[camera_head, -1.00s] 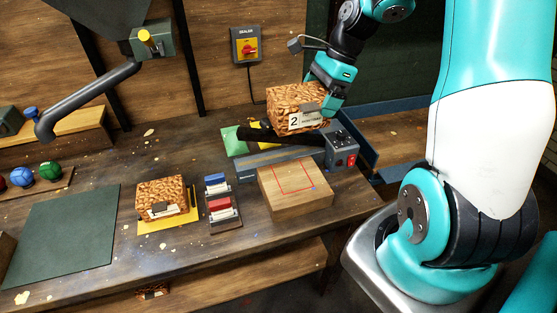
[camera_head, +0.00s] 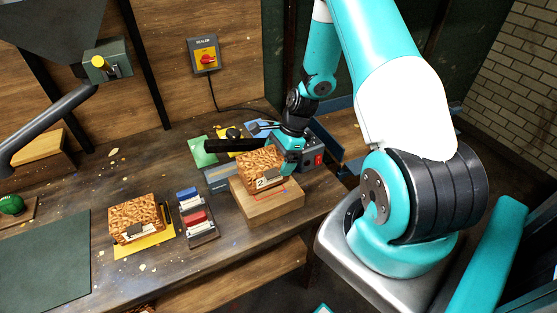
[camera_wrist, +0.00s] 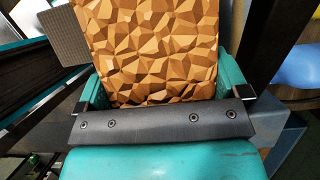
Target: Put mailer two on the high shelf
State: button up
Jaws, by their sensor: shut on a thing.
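Mailer two (camera_head: 260,165), a brown box with a crumpled-looking surface and a white label marked 2, is held by my gripper (camera_head: 285,163) over the wooden block (camera_head: 285,208) with a red outline. I cannot tell whether its underside touches the block. In the wrist view the mailer (camera_wrist: 150,45) fills the space between my two teal fingers, and my gripper (camera_wrist: 165,92) is shut on it. A second similar brown box (camera_head: 134,217) sits on a yellow pad at the left. I cannot make out which thing is the high shelf.
A sealer with a dark arm (camera_head: 236,145) and red switch (camera_head: 319,160) stands close behind the block. A rack of blue and red items (camera_head: 196,218) stands left of it. A dark green mat (camera_head: 45,255) lies bare at the left.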

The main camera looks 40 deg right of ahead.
jog(key=shift+f, duration=1)
jog(key=shift+f, duration=0.15)
jog(key=o, duration=0.6)
